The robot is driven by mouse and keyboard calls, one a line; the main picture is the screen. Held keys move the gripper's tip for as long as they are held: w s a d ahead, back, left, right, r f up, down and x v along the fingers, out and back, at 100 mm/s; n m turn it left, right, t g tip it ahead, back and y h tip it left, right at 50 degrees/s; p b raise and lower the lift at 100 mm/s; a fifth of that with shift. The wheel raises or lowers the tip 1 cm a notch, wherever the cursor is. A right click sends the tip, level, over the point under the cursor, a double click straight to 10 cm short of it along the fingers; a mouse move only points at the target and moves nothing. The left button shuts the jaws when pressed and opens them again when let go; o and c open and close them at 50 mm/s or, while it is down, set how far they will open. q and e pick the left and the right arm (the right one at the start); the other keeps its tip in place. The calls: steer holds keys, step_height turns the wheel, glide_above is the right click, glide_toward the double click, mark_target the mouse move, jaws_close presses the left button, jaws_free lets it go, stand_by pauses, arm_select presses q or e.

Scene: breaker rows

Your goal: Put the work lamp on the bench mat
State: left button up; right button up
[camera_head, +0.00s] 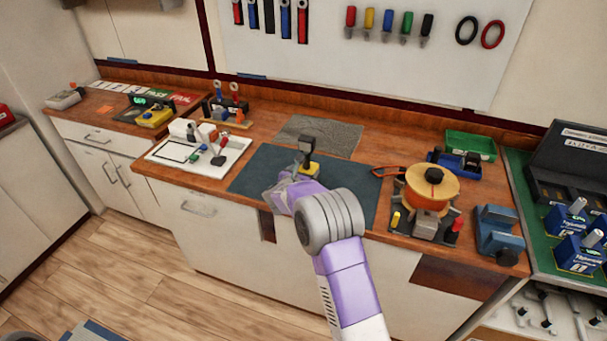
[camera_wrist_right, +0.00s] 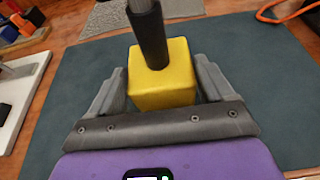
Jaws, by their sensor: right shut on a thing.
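The work lamp (camera_head: 307,146) has a yellow block base, a dark stem and a dark head. It is upright over the dark blue-grey bench mat (camera_head: 253,178). My right gripper (camera_head: 308,173) is shut on the lamp's yellow base. In the right wrist view, the fingers flank the yellow base (camera_wrist_right: 162,85) and the mat (camera_wrist_right: 85,85) spreads all around it. I cannot tell whether the base touches the mat, since the gripper hides its lower part. My left gripper is not in view.
An orange cable spool (camera_head: 432,185) on a stand is right of the mat, with a blue vise (camera_head: 497,230) beyond. A white tray (camera_head: 230,163) with small tools is on the left. A grey mat (camera_head: 318,133) lies behind. The bench mat around the lamp is clear.

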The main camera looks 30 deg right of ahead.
steer(key=shift+r, duration=0.1)
steer(key=o, duration=1.3)
steer(key=shift+o, duration=0.2)
steer(key=shift+s+a+r, duration=0.1)
steer(key=shift+s+a, duration=0.05)
steer(key=shift+a, duration=0.1)
steer(key=v, duration=1.1)
steer(key=shift+s, duration=0.2)
